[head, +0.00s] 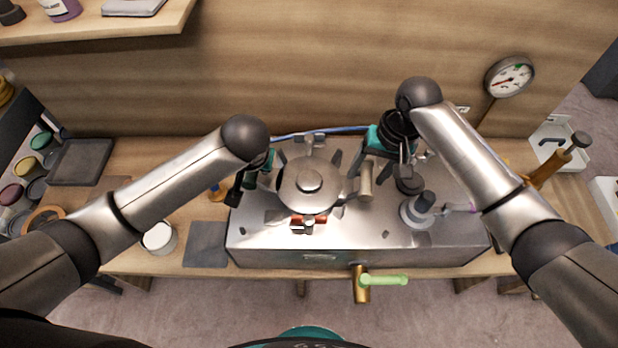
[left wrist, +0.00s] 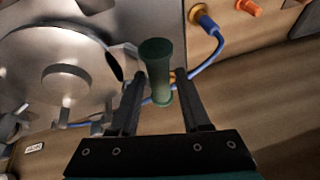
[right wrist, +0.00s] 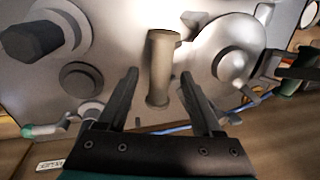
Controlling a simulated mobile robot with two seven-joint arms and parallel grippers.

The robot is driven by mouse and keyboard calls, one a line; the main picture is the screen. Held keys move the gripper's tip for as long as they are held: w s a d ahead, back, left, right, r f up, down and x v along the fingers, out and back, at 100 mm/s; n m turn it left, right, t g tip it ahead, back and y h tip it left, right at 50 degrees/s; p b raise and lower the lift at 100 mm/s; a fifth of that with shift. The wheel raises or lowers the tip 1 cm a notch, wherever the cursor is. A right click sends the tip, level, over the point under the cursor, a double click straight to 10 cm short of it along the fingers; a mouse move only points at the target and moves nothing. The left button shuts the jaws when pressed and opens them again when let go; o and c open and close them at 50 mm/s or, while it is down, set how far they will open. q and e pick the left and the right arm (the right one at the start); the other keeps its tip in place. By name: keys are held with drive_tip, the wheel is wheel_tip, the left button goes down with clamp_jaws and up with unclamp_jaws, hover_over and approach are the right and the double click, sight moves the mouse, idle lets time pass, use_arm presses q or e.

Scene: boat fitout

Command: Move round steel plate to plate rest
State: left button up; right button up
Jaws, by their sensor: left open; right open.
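The round steel plate (head: 290,196), a flat disc with a central knob, lies on top of a steel box; it also shows in the left wrist view (left wrist: 35,75) and the right wrist view (right wrist: 235,38). My left gripper (head: 247,184) is open at its left, with a dark green cylinder (left wrist: 156,75) between or just beyond its fingers. My right gripper (head: 388,165) is open at its right, with a beige cylinder (right wrist: 160,70) between or just beyond its fingers. I see no clear contact. I cannot tell which surface is the plate rest.
The steel box (head: 350,235) carries clamps and a grey knob (head: 423,203). A brass valve with a green handle (head: 385,280) projects at its front. A dark flat pad (head: 205,245) and white cup (head: 158,238) are left. A pressure gauge (head: 510,76) stands back right.

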use_arm(q)
drive_tip(key=shift+w+a+f, duration=0.1)
drive_tip(key=shift+w+f, duration=0.2)
drive_tip(key=shift+f, duration=0.3)
use_arm(e)
drive_tip(key=shift+a+f, duration=0.15)
drive_tip(key=shift+f, duration=0.5)
use_arm(q)
drive_tip(key=c, duration=0.7)
use_arm(e)
drive_tip(key=c, duration=0.7)
use_arm(q)
clamp_jaws()
use_arm(e)
clamp_jaws()
use_arm(q)
drive_tip(key=shift+w+r, duration=0.1)
drive_tip(key=shift+r, duration=0.1)
use_arm(e)
drive_tip(key=shift+w+r, duration=0.15)
drive_tip(key=shift+r, duration=0.05)
